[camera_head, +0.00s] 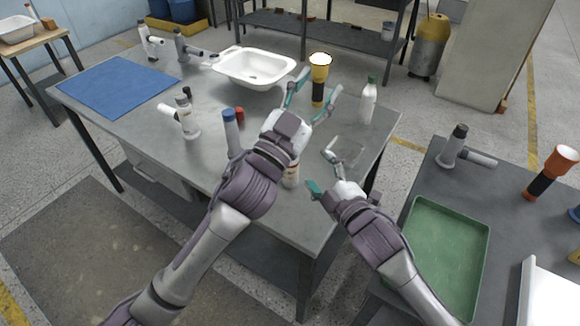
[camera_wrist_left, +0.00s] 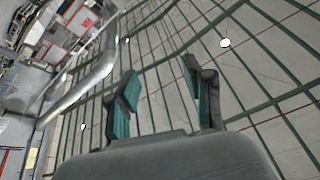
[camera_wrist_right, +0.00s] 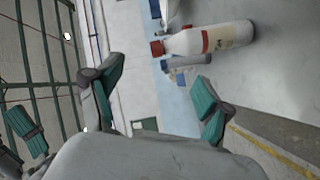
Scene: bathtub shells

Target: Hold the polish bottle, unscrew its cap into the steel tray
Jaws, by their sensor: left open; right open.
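A white bottle with a red cap, a red band and a printed label (camera_wrist_right: 225,38), which looks like the polish bottle, shows in the right wrist view. In the head view its lower part (camera_head: 291,176) stands on the grey table, with its top hidden behind my left gripper. My left gripper (camera_head: 315,96) is open and empty, raised above the table beyond the bottle.
A white bottle with a green cap (camera_head: 368,102), a yellow-black flashlight (camera_head: 319,80), a white basin (camera_head: 254,68), a blue-capped tube (camera_head: 231,130) and a blue mat (camera_head: 117,84) occupy the table. A green tray (camera_head: 447,258) lies on the right-hand table.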

